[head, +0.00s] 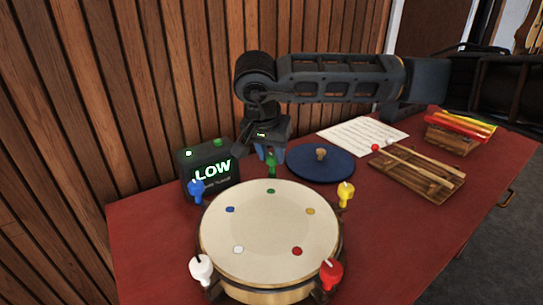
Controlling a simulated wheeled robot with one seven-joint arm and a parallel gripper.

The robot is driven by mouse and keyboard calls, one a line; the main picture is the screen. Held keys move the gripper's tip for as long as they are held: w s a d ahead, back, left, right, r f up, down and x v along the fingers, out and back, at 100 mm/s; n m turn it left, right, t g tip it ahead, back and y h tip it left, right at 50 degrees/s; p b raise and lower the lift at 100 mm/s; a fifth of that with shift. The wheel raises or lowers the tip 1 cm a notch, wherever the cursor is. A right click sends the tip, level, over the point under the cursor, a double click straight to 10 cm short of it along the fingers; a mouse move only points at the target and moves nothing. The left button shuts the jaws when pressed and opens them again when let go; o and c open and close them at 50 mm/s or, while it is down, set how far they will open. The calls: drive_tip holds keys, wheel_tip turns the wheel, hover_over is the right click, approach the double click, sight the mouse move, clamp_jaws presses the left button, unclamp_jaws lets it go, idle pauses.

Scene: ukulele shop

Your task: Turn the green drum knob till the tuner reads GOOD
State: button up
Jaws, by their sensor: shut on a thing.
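The drum (268,232) stands on the red table with a pale round skin and coloured dots. The green knob (271,168) is at its far edge, partly hidden by my gripper (270,154). My gripper points down from above and is shut on the green knob. The tuner (208,170) is a dark box left of the gripper, behind the drum. Its green lit display reads LOW. The knob's turn angle is too small to tell.
Blue (196,190), yellow (345,193), white (201,269) and red (331,273) knobs ring the drum. A blue disc (320,163), a paper sheet (362,136) and a wooden rack (417,172) with sticks lie to the right. A wood-plank wall (110,90) stands close behind.

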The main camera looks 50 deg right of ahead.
drive_tip(key=shift+w+m+g+b, duration=0.1)
drive_tip(key=shift+m+g+b, duration=0.7)
drive_tip(key=shift+m+b, duration=0.9)
drive_tip(key=shift+m+p, duration=0.4)
drive_tip(key=shift+m, duration=0.1)
drive_tip(key=o, duration=1)
drive_tip(key=shift+o, duration=0.2)
drive_tip(key=v, duration=0.7)
drive_tip(key=shift+a+r, duration=0.3)
drive_tip(key=shift+r, duration=0.05)
